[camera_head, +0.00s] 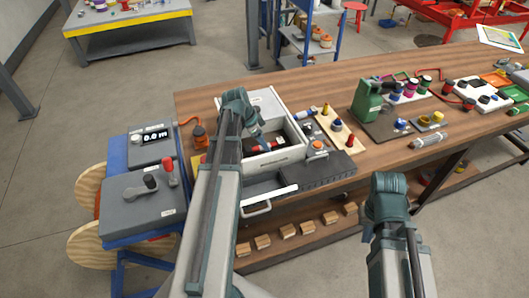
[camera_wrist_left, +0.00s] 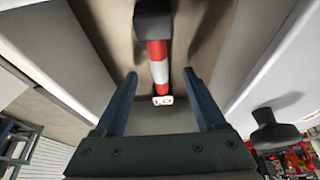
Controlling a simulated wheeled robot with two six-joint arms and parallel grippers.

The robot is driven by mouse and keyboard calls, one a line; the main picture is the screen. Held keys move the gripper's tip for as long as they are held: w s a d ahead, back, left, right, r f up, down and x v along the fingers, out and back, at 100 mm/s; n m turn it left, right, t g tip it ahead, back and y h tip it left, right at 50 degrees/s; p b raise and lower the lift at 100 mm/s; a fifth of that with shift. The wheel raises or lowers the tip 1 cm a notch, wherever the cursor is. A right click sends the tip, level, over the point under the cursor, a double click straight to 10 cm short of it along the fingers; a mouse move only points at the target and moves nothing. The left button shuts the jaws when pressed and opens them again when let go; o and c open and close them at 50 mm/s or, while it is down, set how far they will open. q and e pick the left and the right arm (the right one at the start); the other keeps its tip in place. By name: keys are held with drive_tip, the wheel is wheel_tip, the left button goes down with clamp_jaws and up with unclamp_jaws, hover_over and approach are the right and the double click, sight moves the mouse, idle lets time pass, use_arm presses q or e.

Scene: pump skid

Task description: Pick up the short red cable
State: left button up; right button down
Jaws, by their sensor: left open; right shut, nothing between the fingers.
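A short red-and-white banded piece (camera_wrist_left: 158,60) with a black block-like end and a small white tag lies in an open light-grey box (camera_head: 298,135). I cannot tell whether it is a cable. In the head view its red part (camera_head: 279,141) shows just right of my left gripper (camera_head: 260,136). In the left wrist view my left gripper (camera_wrist_left: 160,78) is open, with the piece in line between its two fingers and nothing gripped. A thin red cable (camera_head: 187,122) lies on the bench left of the box. My right arm shows at lower right, but its fingers are hidden.
A dark knob-like thing (camera_wrist_left: 272,128) stands beyond the box wall. Grey instrument boxes (camera_head: 143,205) stand on a blue stand at left. Wooden blocks (camera_head: 285,236) lie on the lower shelf.

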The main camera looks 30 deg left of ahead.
use_arm(q)
drive_tip(key=shift+w+d+f, duration=0.1)
drive_tip(key=shift+f, duration=0.45)
idle(0.4)
clamp_jaws()
idle(0.3)
